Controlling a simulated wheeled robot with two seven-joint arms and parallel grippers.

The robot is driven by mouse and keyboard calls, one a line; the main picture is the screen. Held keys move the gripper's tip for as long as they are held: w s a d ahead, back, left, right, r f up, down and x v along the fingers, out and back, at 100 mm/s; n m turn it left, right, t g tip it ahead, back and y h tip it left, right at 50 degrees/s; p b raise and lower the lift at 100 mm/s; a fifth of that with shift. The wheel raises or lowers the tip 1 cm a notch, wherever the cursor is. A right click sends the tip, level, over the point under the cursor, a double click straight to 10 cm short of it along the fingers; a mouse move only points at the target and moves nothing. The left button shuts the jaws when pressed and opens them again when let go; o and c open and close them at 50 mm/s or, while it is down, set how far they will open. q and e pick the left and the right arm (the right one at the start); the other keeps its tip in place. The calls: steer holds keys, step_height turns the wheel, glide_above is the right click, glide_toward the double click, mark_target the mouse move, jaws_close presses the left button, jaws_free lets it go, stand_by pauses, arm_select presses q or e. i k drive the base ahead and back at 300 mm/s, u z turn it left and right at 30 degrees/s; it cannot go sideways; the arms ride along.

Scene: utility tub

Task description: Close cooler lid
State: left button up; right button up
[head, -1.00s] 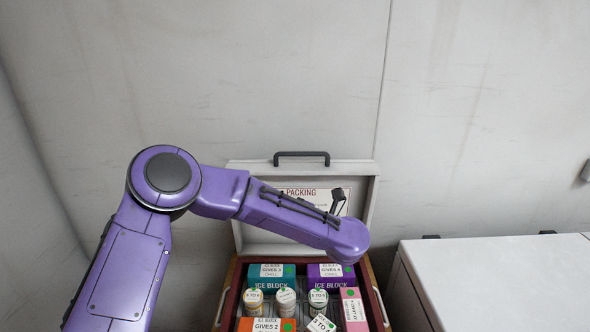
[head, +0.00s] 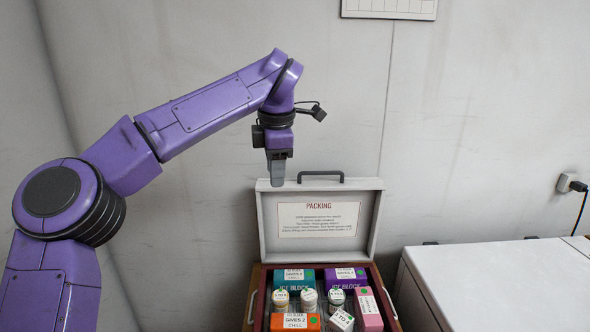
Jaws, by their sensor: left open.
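The cooler lid (head: 318,246) stands open and upright at the back of the cooler, a pale panel with a "PACKING" label (head: 318,219) inside and a dark handle (head: 321,174) on its top edge. The cooler (head: 255,305) is a reddish-brown box below it, packed with goods. My left gripper (head: 278,180) points down at the lid's top edge, left of the handle. It looks empty; whether it touches the lid or is in front of or behind it I cannot tell. My right gripper is not in view.
Inside the cooler are a teal ice block (head: 291,281), a purple ice block (head: 345,279), an orange box (head: 294,322), a pink box (head: 368,310) and several white-capped bottles. A white chest (head: 500,285) stands to the right. A pale wall is close behind.

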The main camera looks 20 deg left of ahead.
mark_target(302, 220)
steer(key=u, duration=0.9)
steer(key=i, duration=0.8)
steer(key=z, duration=0.75)
